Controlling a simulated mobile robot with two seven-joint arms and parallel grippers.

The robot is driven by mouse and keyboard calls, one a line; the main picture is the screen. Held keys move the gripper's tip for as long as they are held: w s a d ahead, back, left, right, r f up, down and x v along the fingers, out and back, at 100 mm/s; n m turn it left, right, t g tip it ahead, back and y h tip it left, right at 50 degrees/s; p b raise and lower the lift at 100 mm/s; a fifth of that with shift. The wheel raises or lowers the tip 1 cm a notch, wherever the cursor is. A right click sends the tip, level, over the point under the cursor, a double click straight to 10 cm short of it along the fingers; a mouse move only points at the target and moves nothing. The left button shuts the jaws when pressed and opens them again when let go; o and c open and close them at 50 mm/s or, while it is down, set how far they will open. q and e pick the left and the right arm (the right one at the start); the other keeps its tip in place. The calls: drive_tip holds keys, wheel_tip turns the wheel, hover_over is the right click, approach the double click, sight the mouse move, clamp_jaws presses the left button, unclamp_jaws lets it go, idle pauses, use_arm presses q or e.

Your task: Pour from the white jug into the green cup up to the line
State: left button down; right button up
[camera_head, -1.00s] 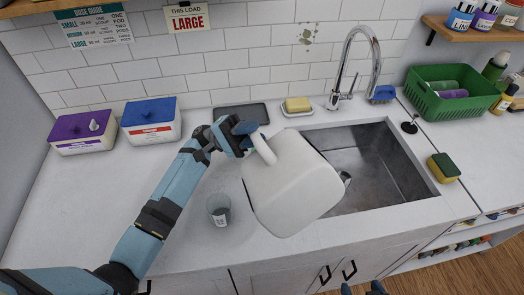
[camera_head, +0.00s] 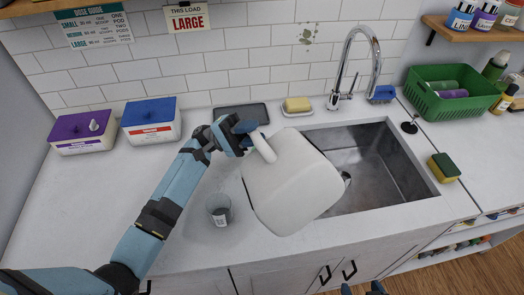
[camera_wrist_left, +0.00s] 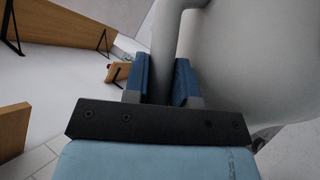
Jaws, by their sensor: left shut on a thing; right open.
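The white jug (camera_head: 290,185) is held tilted above the counter in front of the sink. My left gripper (camera_head: 243,136) is shut on its handle (camera_head: 264,148), with the fingers on either side of it. In the left wrist view the jug (camera_wrist_left: 245,60) fills the upper right and the left gripper (camera_wrist_left: 163,80) grips the handle.
The sink (camera_head: 375,165) and faucet (camera_head: 365,50) lie right of the jug. Purple-lidded (camera_head: 83,132) and blue-lidded (camera_head: 151,121) boxes, a dark tray (camera_head: 240,112) and soap (camera_head: 297,104) stand at the back. A sponge (camera_head: 443,167) and green basket (camera_head: 452,90) are at right.

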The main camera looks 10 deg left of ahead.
sight(254, 156)
use_arm(q)
drive_tip(key=shift+w+r, duration=0.1)
idle(0.5)
drive_tip(key=s+f+m+y, duration=0.1)
drive_tip(key=m, duration=0.1)
drive_tip(key=s+d+f+m+g+y, duration=0.1)
drive_tip(key=s, duration=0.1)
drive_tip(key=s+d+f+m+g+y, duration=0.1)
drive_tip(key=m+y, duration=0.1)
drive_tip(key=shift+s+d+f+m+b, duration=0.1)
drive_tip(key=shift+s+f+m+b, duration=0.15)
drive_tip(key=shift+m+b, duration=0.1)
drive_tip(key=shift+w+r, duration=0.1)
drive_tip(key=shift+s+d+r+m+y+p, duration=0.2)
drive_tip(key=shift+r+m+y+p, duration=0.1)
drive_tip(key=shift+p, duration=0.15)
drive_tip(key=shift+s+d+m+y, duration=0.1)
drive_tip(key=shift+s+m+y, duration=0.2)
drive_tip(key=shift+y, duration=0.1)
drive_tip(key=shift+r, duration=0.1)
idle(0.7)
